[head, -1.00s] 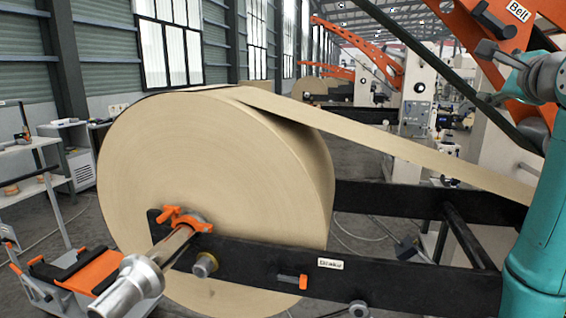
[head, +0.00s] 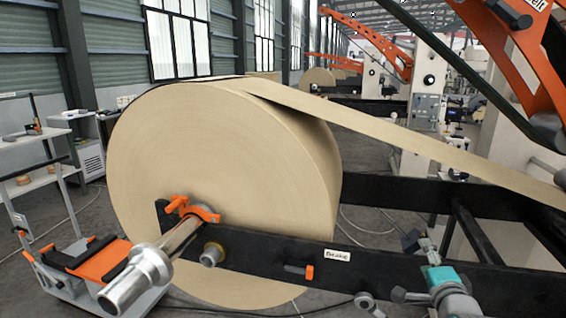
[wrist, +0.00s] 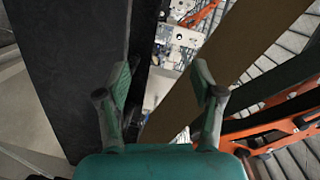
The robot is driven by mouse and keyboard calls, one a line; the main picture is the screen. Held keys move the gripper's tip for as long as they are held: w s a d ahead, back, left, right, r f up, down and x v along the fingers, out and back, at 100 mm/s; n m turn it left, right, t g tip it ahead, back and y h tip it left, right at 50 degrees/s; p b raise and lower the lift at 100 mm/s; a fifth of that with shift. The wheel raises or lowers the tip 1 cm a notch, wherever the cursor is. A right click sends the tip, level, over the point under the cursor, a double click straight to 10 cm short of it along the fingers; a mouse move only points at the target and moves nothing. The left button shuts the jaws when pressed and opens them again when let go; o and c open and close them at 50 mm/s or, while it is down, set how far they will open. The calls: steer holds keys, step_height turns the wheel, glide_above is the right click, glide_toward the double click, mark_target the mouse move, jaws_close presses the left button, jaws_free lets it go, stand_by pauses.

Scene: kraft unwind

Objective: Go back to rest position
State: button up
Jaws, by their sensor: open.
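My gripper (wrist: 161,95) shows in the wrist view with its two fingers spread wide. It is open and nothing is between the fingers. In the wrist view a brown paper web (wrist: 225,60) runs diagonally past the right finger, and a wide dark panel or beam (wrist: 70,70) lies on the left. In the head view a teal and grey part of my arm (head: 442,280) shows low at the right, in front of the black beam.
A large kraft roll (head: 215,180) sits on a shaft (head: 150,268) over the black stand beam (head: 350,268). An orange arm (head: 525,50) hangs at upper right. An orange-topped cart (head: 85,262) stands at left.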

steer(key=s+a+f+n+y, duration=0.1)
steer(key=s+a+f+n, duration=0.35)
steer(key=s+f, duration=0.65)
steer(key=s+a+f+n, duration=0.3)
steer(key=s+a+f, duration=0.2)
steer(key=s+f, duration=0.55)
steer(key=s+a+n, duration=0.2)
steer(key=s+n, duration=0.1)
steer(key=s, duration=0.7)
steer(key=s+a+r+n+g+y, duration=0.1)
steer(key=s+n, duration=0.2)
steer(key=s, duration=0.7)
steer(key=s+a+n+y, duration=0.1)
steer(key=s+a+n, duration=0.1)
steer(key=s, duration=0.8)
steer(key=shift+s+a+r+n+g, duration=0.2)
steer(key=shift+a+r+n+g, duration=0.15)
steer(key=shift+n, duration=0.5)
steer(key=shift+f, duration=0.1)
